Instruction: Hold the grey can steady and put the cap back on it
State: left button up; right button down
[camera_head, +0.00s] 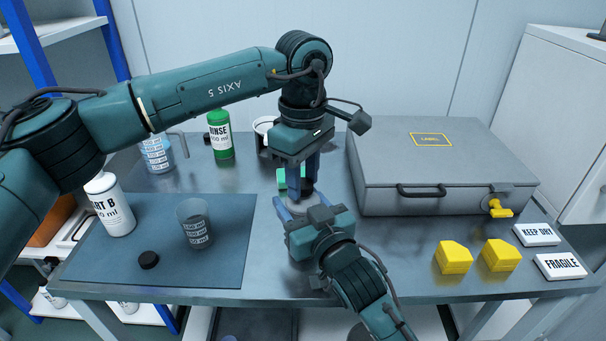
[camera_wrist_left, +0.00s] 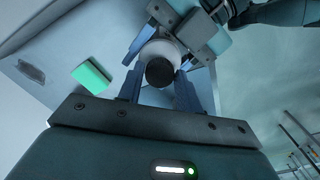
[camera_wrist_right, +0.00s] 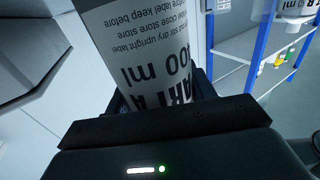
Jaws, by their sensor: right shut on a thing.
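The grey can stands upright low between my grippers (camera_head: 300,206); its label shows in the right wrist view (camera_wrist_right: 150,60). My right gripper (camera_head: 308,212) is shut around its side. The black cap (camera_wrist_left: 160,72) is at the can's top end in the left wrist view; I cannot tell whether it is seated. My left gripper (camera_head: 302,188) points down from above. In its wrist view its fingers (camera_wrist_left: 160,85) stand apart on either side of the cap, with narrow gaps. The arms hide most of the can in the head view.
A mat (camera_head: 225,270) holds a loose black cap (camera_head: 149,260), a grey beaker (camera_head: 194,232) and a white bottle (camera_head: 112,215). A grey case (camera_head: 430,160), yellow blocks (camera_head: 453,257) and white signs (camera_head: 560,266) are right. A green block (camera_wrist_left: 91,77) lies near the can.

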pick_arm(q)
jog(key=o, duration=0.4)
notch_tip(320, 180, up, 12)
jog(key=shift+r, duration=0.1)
dwell(0.4)
pick_arm(e)
jog(key=shift+c, duration=2.2)
grip_release()
jog(key=shift+s, duration=0.1)
jog(key=v, duration=1.3)
